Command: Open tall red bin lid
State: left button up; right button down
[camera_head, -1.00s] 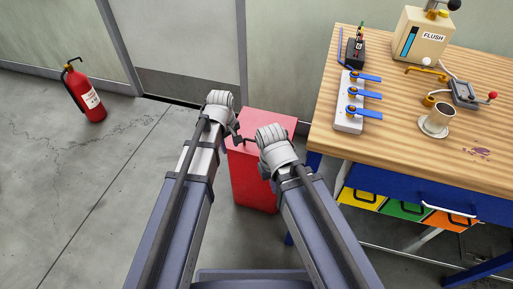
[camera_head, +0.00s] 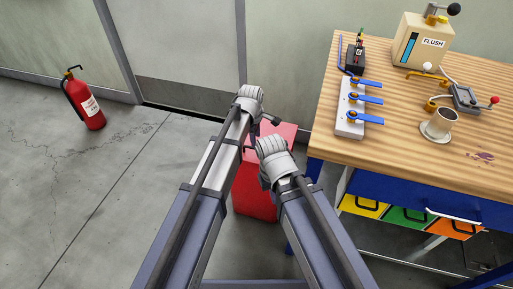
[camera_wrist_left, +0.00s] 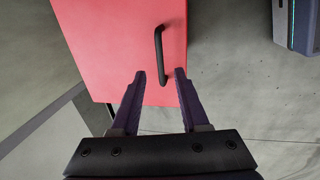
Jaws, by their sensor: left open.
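The tall red bin (camera_head: 256,195) stands on the floor left of the workbench, partly hidden behind my arms. Its flat red lid (camera_head: 287,130) looks shut. In the left wrist view the red lid (camera_wrist_left: 105,40) carries a black bar handle (camera_wrist_left: 159,50). My left gripper (camera_head: 272,121) is over the far part of the lid. In its wrist view the gripper (camera_wrist_left: 160,73) is open, and the handle's lower end appears between the fingertips; contact cannot be told. My right arm's wrist is over the lid's near side, and its fingers are mostly hidden.
The wooden workbench (camera_head: 390,145) stands close on the right, with blue-handled valves (camera_head: 350,110), a flush box (camera_head: 424,45) and a metal cup (camera_head: 440,122) on it. Coloured drawers (camera_head: 405,216) sit below. A fire extinguisher (camera_head: 85,103) stands far left. The floor between is clear.

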pick_arm(q)
jog(key=f+b, duration=0.2)
jog(key=f, duration=0.1)
jog(key=w+f+b, duration=0.1)
jog(key=f+b, duration=0.2)
jog(key=shift+w+d+f+b, duration=0.1)
jog(key=shift+d+f+b, duration=0.1)
jog(key=shift+b, duration=0.1)
jog(key=shift+r, duration=0.1)
grip_shut()
dwell(1.1)
